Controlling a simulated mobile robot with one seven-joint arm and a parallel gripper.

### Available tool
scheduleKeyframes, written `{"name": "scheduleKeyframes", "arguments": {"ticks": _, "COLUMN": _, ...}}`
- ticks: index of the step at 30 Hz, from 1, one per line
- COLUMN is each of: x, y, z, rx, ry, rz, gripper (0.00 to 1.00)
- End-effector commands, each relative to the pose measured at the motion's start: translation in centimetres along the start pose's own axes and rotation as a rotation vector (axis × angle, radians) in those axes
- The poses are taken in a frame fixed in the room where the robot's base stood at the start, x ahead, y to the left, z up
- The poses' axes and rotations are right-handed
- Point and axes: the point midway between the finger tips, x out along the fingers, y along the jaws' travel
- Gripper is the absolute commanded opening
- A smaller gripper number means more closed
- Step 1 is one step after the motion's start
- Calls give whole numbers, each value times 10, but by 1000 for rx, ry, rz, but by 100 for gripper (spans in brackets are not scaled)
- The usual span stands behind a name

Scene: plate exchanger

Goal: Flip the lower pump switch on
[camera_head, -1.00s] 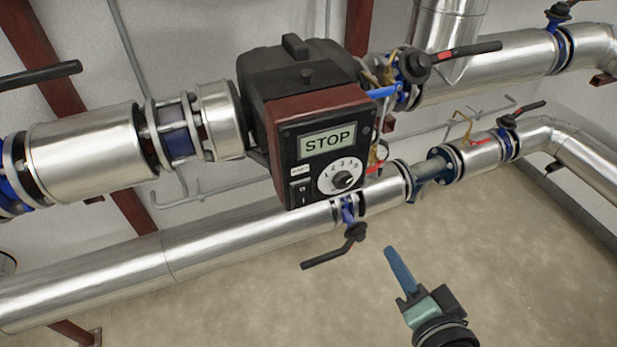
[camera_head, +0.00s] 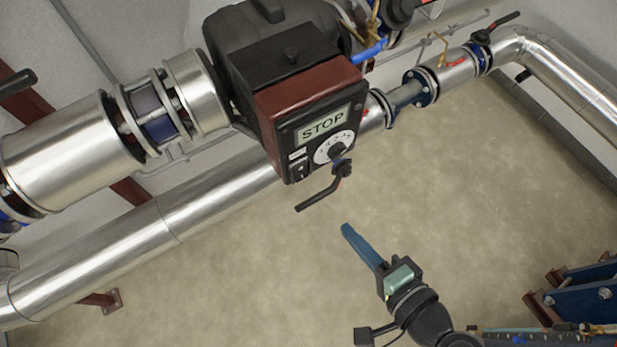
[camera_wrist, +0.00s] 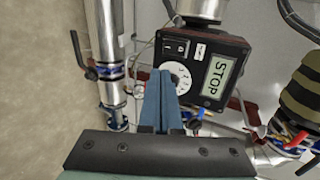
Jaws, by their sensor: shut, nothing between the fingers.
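The pump (camera_head: 310,100) has a black front with a dark red top edge. Its display (camera_head: 322,126) reads STOP. Below it are a white numbered dial (camera_head: 335,150) and a small black rocker switch (camera_head: 299,170) at the lower left corner. The switch also shows in the wrist view (camera_wrist: 174,46), above the dial; I cannot tell its position for sure. My gripper (camera_head: 347,230) is shut and empty, its blue fingers pointing toward the pump from below, apart from it. In the wrist view the fingertips (camera_wrist: 160,76) overlap the dial's left side.
A black valve lever (camera_head: 318,194) hangs just below the pump front, between it and my gripper. Silver pipes (camera_head: 215,205) run behind and beside the pump. A blue and dark red frame (camera_head: 580,300) stands at the lower right. The floor area around my gripper is open.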

Motion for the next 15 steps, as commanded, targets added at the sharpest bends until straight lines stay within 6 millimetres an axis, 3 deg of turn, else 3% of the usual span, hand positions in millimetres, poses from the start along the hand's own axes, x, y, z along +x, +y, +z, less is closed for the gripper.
{"name": "scheduleKeyframes", "arguments": {"ticks": 8, "x": 12, "y": -2, "z": 0, "rx": -3, "ry": -2, "rz": -2, "gripper": 0}}
{"name": "scheduleKeyframes", "arguments": {"ticks": 15, "x": 58, "y": -3, "z": 0, "rx": -4, "ry": -4, "rz": -2, "gripper": 0}}
